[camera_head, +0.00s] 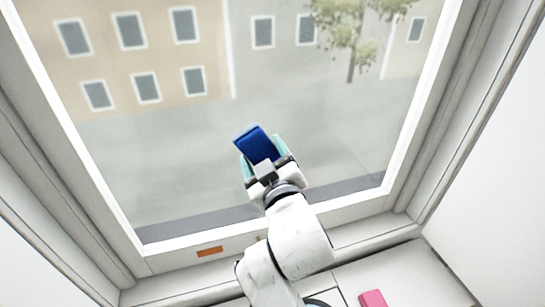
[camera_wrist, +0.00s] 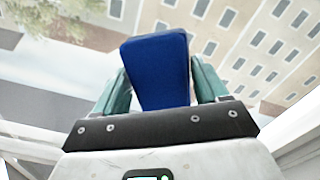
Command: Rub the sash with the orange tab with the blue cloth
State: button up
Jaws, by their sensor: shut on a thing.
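The sash (camera_head: 137,241) is a large white-framed window pane with an orange tab (camera_head: 210,251) on its lower rail, left of my arm. The blue cloth (camera_head: 257,146) is a folded block held between my gripper's teal fingers (camera_head: 262,158). My gripper is shut on it, in front of the lower middle of the glass. The wrist view shows the blue cloth (camera_wrist: 158,70) upright between both fingers (camera_wrist: 158,85). I cannot tell whether the cloth touches the glass. The glass looks hazy, with a darker band along its bottom edge.
A pink block (camera_head: 372,299) lies on the white surface at the bottom, right of my arm. A white sill (camera_head: 375,238) runs below the sash, and white walls stand at both sides. Buildings and a tree show beyond the glass.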

aim_at(231, 153)
jog(key=shift+s+a+b, duration=0.25)
jog(key=shift+a+b, duration=0.2)
jog(key=shift+a, duration=0.4)
jog(key=shift+s+a+b, duration=0.2)
jog(key=shift+a+b, duration=0.2)
jog(key=shift+a, duration=0.5)
jog(key=shift+s+a+b, duration=0.25)
jog(key=shift+a+b, duration=0.2)
jog(key=shift+a, duration=0.4)
jog(key=shift+s+a, duration=0.15)
jog(key=shift+s, duration=0.1)
jog(key=shift+p+v, duration=0.65)
jog(key=shift+v, duration=2.1)
jog(key=shift+d, duration=0.25)
jog(key=shift+v, duration=1.45)
